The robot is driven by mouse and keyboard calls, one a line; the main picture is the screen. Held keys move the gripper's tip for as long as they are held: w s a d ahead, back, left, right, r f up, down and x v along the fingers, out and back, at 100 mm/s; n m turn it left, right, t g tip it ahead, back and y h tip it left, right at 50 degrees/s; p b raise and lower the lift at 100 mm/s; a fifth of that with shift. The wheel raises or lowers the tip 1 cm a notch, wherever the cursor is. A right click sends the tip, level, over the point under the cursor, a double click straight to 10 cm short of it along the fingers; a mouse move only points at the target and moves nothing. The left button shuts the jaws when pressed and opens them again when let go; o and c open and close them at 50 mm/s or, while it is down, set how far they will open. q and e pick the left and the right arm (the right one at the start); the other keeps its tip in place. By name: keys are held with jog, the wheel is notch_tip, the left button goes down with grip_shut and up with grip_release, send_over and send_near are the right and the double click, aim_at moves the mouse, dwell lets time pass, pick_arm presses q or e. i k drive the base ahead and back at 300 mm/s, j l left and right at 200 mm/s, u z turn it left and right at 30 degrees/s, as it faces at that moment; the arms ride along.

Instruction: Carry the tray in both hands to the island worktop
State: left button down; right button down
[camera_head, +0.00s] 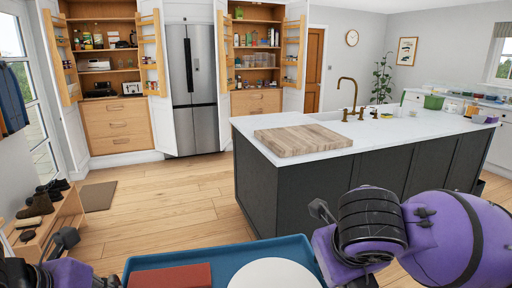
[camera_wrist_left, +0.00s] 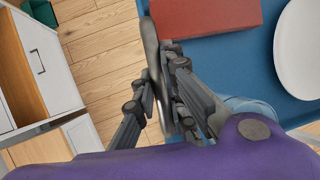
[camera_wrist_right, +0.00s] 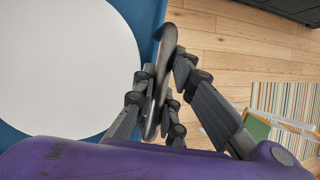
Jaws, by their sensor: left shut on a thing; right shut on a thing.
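The blue tray (camera_head: 225,252) is at the bottom of the head view, with a red-brown block (camera_head: 170,277) on its left and a round white plate (camera_head: 274,274) on its right. My left gripper (camera_wrist_left: 160,85) is shut on the tray's dark handle at its left side. My right gripper (camera_wrist_right: 158,90) is shut on the dark handle at the tray's right side. The tray is held in front of me, its near part out of the head view. The island worktop (camera_head: 370,138) is white on a dark base, ahead and to the right.
A wooden board (camera_head: 303,140) lies on the island's near left end; white worktop beside it is clear. A brass tap (camera_head: 345,95) stands farther back. A shoe bench (camera_head: 45,225) is at the left. Open wooden floor (camera_head: 165,205) lies left of the island.

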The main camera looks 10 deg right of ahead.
aim_at(396, 132)
jog(key=z, duration=0.85)
jog(key=i+z, duration=0.15)
jog(key=z, duration=0.5)
jog(key=i+j+z, duration=0.15)
jog(key=i, duration=2.15)
jog(key=i+z, duration=0.2)
jog(key=i, duration=0.55)
jog(key=i+z, duration=0.35)
jog(key=i, duration=0.35)
jog(key=i+j+z, duration=0.15)
jog(key=i+z, duration=0.15)
jog(key=i, duration=0.4)
